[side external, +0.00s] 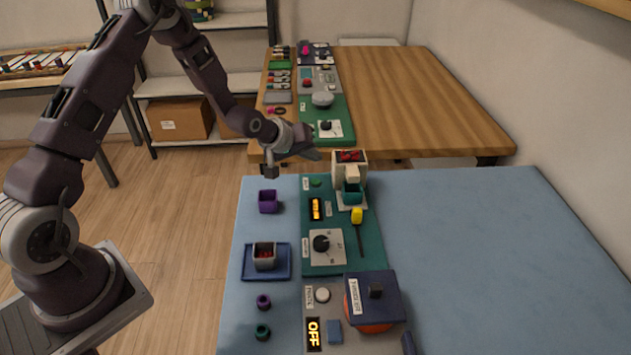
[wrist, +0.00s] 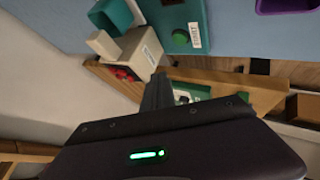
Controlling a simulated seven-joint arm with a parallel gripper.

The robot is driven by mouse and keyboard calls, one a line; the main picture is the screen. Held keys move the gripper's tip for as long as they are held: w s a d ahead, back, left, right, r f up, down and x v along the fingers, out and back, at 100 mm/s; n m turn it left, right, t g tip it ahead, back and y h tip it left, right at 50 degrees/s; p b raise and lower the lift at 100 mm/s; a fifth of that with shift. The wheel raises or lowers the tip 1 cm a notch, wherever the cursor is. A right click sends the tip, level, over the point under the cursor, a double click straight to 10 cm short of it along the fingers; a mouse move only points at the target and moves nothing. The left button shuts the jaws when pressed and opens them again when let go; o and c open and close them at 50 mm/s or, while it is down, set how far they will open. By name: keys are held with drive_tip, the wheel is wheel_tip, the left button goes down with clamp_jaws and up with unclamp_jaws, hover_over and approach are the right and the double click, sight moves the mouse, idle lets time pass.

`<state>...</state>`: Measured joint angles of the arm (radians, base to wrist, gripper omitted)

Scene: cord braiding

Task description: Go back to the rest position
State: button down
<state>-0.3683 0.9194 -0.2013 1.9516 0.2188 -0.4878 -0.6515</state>
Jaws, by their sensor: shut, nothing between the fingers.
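My gripper (side external: 314,154) is in the air above the far edge of the blue table (side external: 460,230), a little left of a cream dispenser-like machine (side external: 348,158) and above the far end of the teal panel (side external: 345,256). Its fingers are shut and hold nothing. In the wrist view my gripper (wrist: 158,82) shows as dark closed fingers pointing up the picture. The cream machine (wrist: 145,52) and a teal cup (wrist: 110,14) lie to the left of the fingertips there.
A grey panel (side external: 318,284) with a blue-lidded pot (side external: 373,300) is in front. The blue table's right side is clear.

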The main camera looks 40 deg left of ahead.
idle(0.3)
drive_tip(key=s+d+r+m+g+y, duration=0.1)
drive_tip(key=s+d+r+m, duration=0.15)
drive_tip(key=s+r, duration=0.7)
drive_tip(key=s+d+r+m+g, duration=0.1)
drive_tip(key=s+d+r+m, duration=0.15)
drive_tip(key=s+r, duration=0.7)
drive_tip(key=s+d+r+m, duration=0.1)
drive_tip(key=s+r, duration=0.1)
drive_tip(key=s, duration=0.8)
drive_tip(key=s+d+r+m+g, duration=0.1)
drive_tip(key=s+r+m, duration=0.1)
drive_tip(key=s, duration=0.8)
drive_tip(key=shift+d+r+g+h, duration=0.25)
drive_tip(key=shift+r+g+h, duration=0.05)
drive_tip(key=shift+r, duration=0.15)
